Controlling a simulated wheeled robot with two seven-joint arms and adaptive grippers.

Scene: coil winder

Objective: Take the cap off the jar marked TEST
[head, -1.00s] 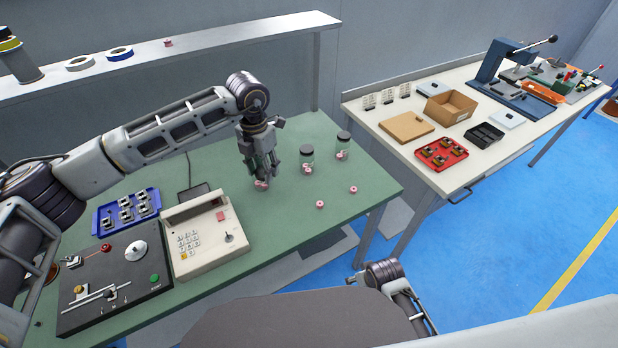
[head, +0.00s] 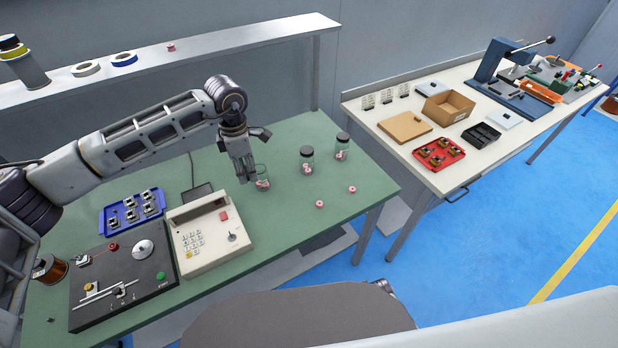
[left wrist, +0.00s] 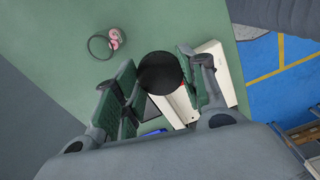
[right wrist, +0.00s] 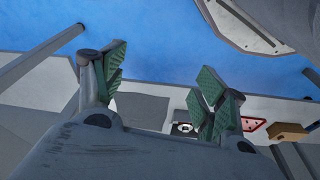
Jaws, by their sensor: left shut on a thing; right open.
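My left gripper (head: 245,176) is shut on a round black cap (left wrist: 160,73), seen between its finger pads in the left wrist view. An open clear jar (head: 263,183) with pink pieces inside stands on the green bench just right of the gripper. Its bare round rim shows in the left wrist view (left wrist: 92,47), apart from the cap. Two other clear jars (head: 307,167) (head: 341,154) stand further right with black caps on. No TEST marking is readable on any jar. My right gripper (right wrist: 163,85) is open and empty, away from the jars.
Two pink rings (head: 320,204) (head: 352,189) lie on the green bench (head: 290,225) in front of the jars. A beige keypad device (head: 207,235), a blue tray (head: 132,212) and a dark winder panel (head: 125,275) stand left. The bench around the rings is clear.

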